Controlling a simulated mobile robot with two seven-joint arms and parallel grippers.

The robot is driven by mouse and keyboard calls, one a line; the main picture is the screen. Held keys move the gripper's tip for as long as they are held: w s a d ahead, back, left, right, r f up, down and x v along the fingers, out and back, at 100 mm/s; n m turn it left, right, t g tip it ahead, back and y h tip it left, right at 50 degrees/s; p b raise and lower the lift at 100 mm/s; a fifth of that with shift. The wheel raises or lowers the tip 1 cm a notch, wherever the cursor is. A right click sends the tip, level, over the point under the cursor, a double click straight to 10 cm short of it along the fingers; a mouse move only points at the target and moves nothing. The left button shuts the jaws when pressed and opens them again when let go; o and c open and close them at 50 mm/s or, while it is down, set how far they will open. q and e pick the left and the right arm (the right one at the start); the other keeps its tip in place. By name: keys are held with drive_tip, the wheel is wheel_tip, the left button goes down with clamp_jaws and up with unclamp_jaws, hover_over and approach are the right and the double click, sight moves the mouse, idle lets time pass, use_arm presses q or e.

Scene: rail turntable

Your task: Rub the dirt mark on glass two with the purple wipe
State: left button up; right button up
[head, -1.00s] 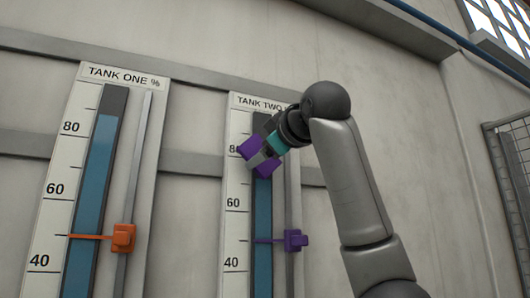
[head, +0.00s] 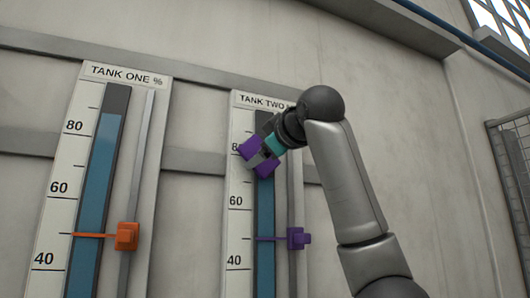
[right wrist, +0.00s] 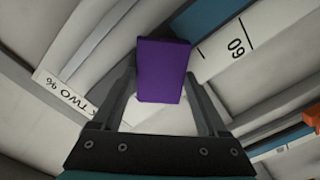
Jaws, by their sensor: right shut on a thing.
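The purple wipe (right wrist: 163,70) is a block held between the two fingers of my right gripper (right wrist: 168,88) in the right wrist view. In the head view, the wipe (head: 249,148) shows on both sides of a grey finger, with my right gripper (head: 263,157) in front of the upper part of glass two (head: 264,210). Glass two is a tall blue-filled gauge under the sign TANK TWO. A piece of its blue also shows at the top of the right wrist view (right wrist: 208,14). I cannot tell whether the wipe touches the glass. No dirt mark is visible. My left gripper is out of view.
Glass one (head: 100,170) with an orange slider (head: 126,236) stands to the left. A purple slider (head: 297,238) sits on the rod right of glass two, below my gripper. Horizontal grey rails (head: 190,160) run along the wall. A mesh panel (head: 515,160) is at far right.

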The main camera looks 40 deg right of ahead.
drive_tip(key=shift+w+d, duration=0.1)
drive_tip(key=shift+w, duration=0.15)
drive_tip(key=shift+d, duration=0.1)
drive_tip(key=shift+w, duration=0.1)
idle(1.4)
drive_tip(key=shift+b+v, duration=1.1)
drive_tip(key=shift+v, duration=1.85)
